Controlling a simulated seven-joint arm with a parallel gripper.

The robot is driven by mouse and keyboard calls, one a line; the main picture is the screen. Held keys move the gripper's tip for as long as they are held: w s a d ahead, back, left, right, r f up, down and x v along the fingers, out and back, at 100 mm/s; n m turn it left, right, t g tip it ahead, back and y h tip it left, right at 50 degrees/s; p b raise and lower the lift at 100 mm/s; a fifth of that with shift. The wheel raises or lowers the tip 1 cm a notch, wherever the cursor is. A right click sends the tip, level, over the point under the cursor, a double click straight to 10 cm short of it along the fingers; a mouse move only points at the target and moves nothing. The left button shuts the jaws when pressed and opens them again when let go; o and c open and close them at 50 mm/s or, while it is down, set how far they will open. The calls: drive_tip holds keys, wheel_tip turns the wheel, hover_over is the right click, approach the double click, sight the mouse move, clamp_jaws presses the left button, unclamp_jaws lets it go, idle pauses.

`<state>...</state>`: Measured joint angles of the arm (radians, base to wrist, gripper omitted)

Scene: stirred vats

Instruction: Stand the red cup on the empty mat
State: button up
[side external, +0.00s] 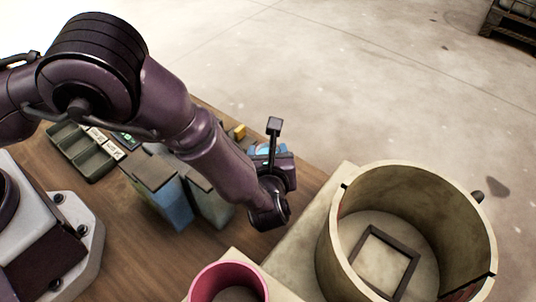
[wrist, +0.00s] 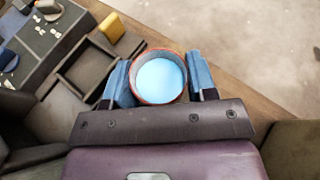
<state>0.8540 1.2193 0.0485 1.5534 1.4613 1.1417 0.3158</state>
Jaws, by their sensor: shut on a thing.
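My gripper (wrist: 160,84) is shut on the red cup (wrist: 137,62), with one blue finger on each side of it. The wrist view looks down into the cup: its rim is reddish and light blue fills the round inside. In the side external view my arm mostly hides the cup, and only a light blue patch (side external: 264,149) shows at the gripper. A dark square-edged surface (wrist: 88,68) lies left of the cup in the wrist view. I cannot tell if it is the empty mat. Whether the cup touches anything below is hidden.
A yellow block (wrist: 112,27) lies beyond the dark squares. A large beige vat (side external: 335,215) with a dark square frame inside stands right, a pink vat (side external: 206,277) at the bottom. Lidded bins (side external: 165,195) and a compartment tray (side external: 85,160) stand on the wooden table.

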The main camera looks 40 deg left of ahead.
drive_tip(key=shift+f, duration=0.3)
drive_tip(key=shift+f, duration=0.15)
drive_tip(key=o, duration=0.9)
drive_tip(key=shift+o, duration=0.2)
drive_tip(key=v, duration=0.5)
drive_tip(key=shift+s+d+r, duration=0.15)
drive_tip(key=shift+d+r, duration=0.05)
wheel_tip(320, 180, up, 7)
drive_tip(key=shift+a, duration=0.15)
drive_tip(key=shift+f, duration=0.1)
